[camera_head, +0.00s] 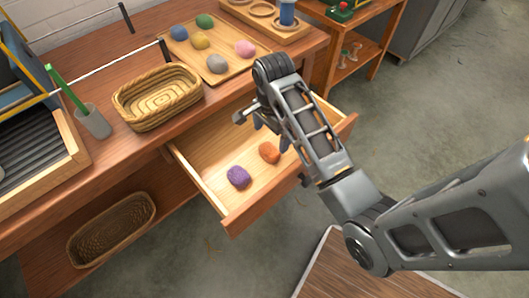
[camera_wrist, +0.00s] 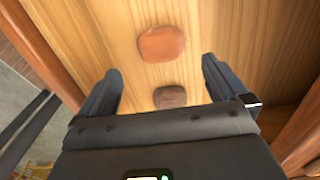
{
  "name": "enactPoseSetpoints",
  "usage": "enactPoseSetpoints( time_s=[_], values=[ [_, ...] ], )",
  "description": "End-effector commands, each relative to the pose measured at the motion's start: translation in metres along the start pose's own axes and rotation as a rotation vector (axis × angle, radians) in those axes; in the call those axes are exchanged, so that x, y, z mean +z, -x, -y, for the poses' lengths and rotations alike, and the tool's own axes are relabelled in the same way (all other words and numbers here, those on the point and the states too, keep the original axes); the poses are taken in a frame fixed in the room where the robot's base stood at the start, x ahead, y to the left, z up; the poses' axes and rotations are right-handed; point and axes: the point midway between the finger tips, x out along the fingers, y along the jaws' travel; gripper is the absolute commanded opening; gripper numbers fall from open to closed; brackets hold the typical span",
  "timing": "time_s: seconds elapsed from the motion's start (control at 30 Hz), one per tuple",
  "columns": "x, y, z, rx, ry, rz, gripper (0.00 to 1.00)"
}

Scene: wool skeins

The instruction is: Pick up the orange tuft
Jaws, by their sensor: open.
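The orange tuft (camera_head: 269,152) lies on the floor of the open drawer (camera_head: 205,160), near a purple tuft (camera_head: 238,176). My gripper (camera_head: 270,133) is over the drawer, close to the orange tuft in the picture. In the wrist view the orange tuft (camera_wrist: 162,43) lies just beyond the open fingertips (camera_wrist: 160,67), roughly centred between them. A smaller dark brown tuft (camera_wrist: 170,97) shows between the fingers, nearer the palm; I cannot match it surely to a tuft in the head view. My gripper holds nothing.
Drawer walls flank my gripper in the wrist view. On the bench, a wooden tray (camera_head: 228,72) holds several coloured tufts, beside a wicker basket (camera_head: 155,97) and a grey cup (camera_head: 93,122). Another basket (camera_head: 112,228) sits on the lower shelf.

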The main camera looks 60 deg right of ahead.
Motion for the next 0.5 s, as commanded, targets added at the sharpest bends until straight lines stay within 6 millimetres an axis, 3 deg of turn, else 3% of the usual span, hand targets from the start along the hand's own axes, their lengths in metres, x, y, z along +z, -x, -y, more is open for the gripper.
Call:
enactPoseSetpoints(
  time_s=[0.5],
  values=[
    [0.003, -0.059, 0.001, 0.004, 0.001, 0.001, 1.0]
  ],
)
